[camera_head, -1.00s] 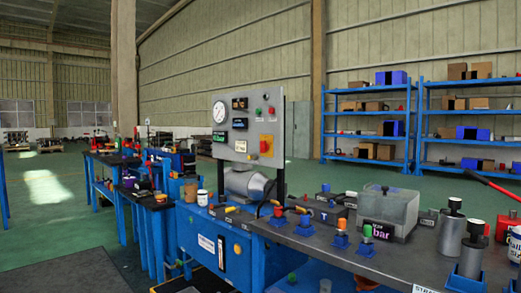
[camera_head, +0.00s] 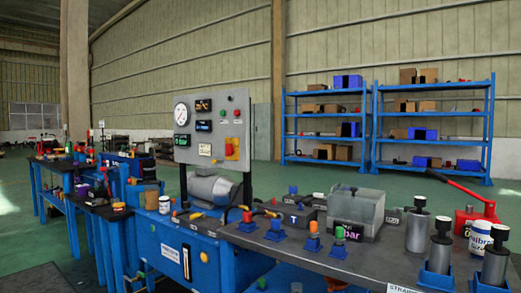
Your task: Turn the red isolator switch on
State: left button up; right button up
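The red isolator switch (camera_head: 229,147) is a small red knob on a yellow plate. It sits on the lower right of the upright grey control panel (camera_head: 212,103), left of the picture's middle. The knob's turn position is too small to tell. Neither of my grippers shows in the head view.
Below the panel is a grey motor (camera_head: 213,187) on a blue bench unit (camera_head: 172,242). To the right runs a grey-topped workbench (camera_head: 385,257) with a clear box (camera_head: 356,207), metal cylinders (camera_head: 439,244) and a red jack (camera_head: 470,211). Blue shelves (camera_head: 378,124) stand behind.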

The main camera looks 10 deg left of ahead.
aim_at(230, 150)
jog(key=i+j+z, duration=0.2)
jog(key=j, duration=0.25)
jog(key=i+j+z, duration=0.2)
jog(key=j, duration=0.3)
jog(key=j+z, duration=0.15)
jog(key=j, duration=0.3)
jog(key=j+z, duration=0.2)
jog(key=j, duration=0.35)
